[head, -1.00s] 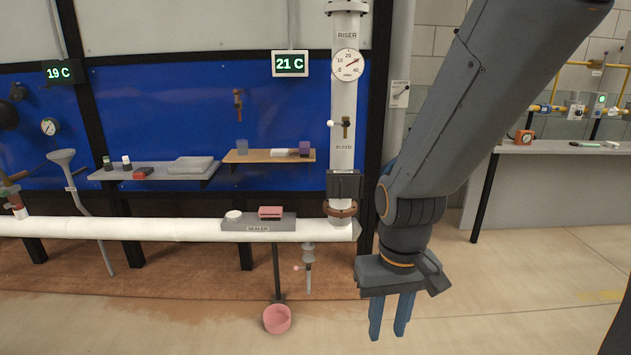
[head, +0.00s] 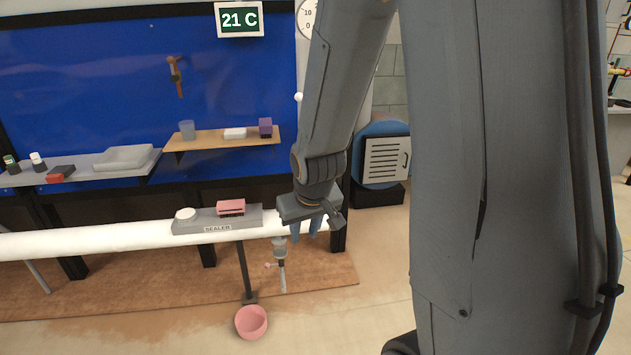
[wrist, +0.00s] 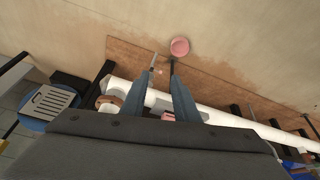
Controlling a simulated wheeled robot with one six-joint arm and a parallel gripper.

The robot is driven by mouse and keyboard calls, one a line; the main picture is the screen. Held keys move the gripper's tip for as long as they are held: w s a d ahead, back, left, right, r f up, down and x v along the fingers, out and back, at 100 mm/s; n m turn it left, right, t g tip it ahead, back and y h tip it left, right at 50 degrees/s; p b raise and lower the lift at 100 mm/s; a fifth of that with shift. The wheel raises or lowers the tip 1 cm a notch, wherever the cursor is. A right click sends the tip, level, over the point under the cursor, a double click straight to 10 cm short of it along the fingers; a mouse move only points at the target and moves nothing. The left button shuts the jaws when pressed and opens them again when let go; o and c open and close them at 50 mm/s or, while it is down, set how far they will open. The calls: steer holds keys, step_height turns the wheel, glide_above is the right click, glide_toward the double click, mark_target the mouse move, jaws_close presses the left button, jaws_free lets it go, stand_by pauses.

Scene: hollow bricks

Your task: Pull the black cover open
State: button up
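The black cover is not visible now; it showed on the white riser just above the brown flange in the earlier head view. My arm hides that spot in the head view. In the wrist view only the brown flange (wrist: 108,103) at the riser's foot shows. My gripper (head: 306,236) points down in front of the right end of the white pipe (head: 90,241). In the wrist view my gripper (wrist: 162,80) has its two blue fingers apart, with nothing held between them.
The grey sealer tray (head: 190,226) sits on the pipe, left of my gripper. A thin drain valve (head: 282,265) hangs under the pipe, and a pink bowl (head: 251,323) is on the floor. A louvred blue unit (head: 385,160) stands right. Open floor lies in front.

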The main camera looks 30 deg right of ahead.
steer(key=w+d+f+t, duration=0.2)
steer(key=w+d+t, duration=0.2)
steer(key=w, duration=0.5)
steer(key=w+d+f+t+b, duration=0.1)
steer(key=w+d+f+t, duration=0.1)
steer(key=w+d+t, duration=0.3)
steer(key=w+d+f+t+h+b, duration=0.1)
steer(key=w+d+t, duration=0.3)
steer(key=w+d, duration=0.5)
steer(key=w, duration=0.6)
steer(key=shift+f+m+t, duration=0.3)
steer(key=shift+f, duration=0.1)
steer(key=shift+c, duration=0.3)
jaws_close()
